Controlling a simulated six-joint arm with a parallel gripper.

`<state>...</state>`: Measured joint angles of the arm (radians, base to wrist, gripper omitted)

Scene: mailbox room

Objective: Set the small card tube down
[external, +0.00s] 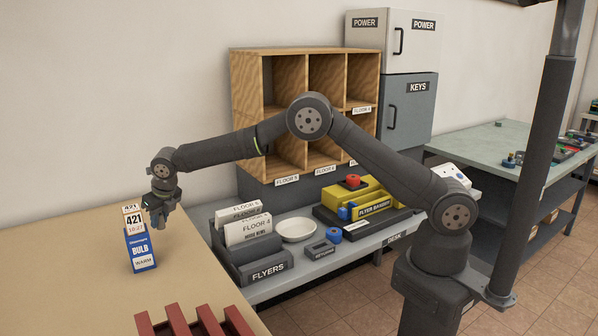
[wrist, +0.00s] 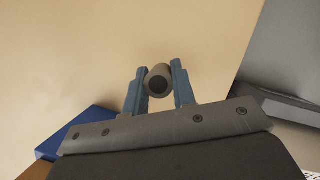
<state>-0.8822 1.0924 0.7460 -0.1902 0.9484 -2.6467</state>
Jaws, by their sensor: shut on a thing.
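My gripper (external: 160,216) is at the left, low over the tan table (external: 60,270) and just behind a blue bulb box. In the wrist view my gripper (wrist: 160,73) is shut on a small grey-brown card tube (wrist: 158,72). The tube's round end with a dark centre faces the camera, between the two blue-grey fingers. In the external view I cannot make out the tube. I cannot tell whether it touches the tabletop.
The blue bulb box (external: 140,250) with a 421 label stands close beside my gripper. A red slatted rack (external: 195,325) lies at the table's front. The desk (external: 290,289) with flyers, a bowl and a yellow basket is to the right. The table's left part is clear.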

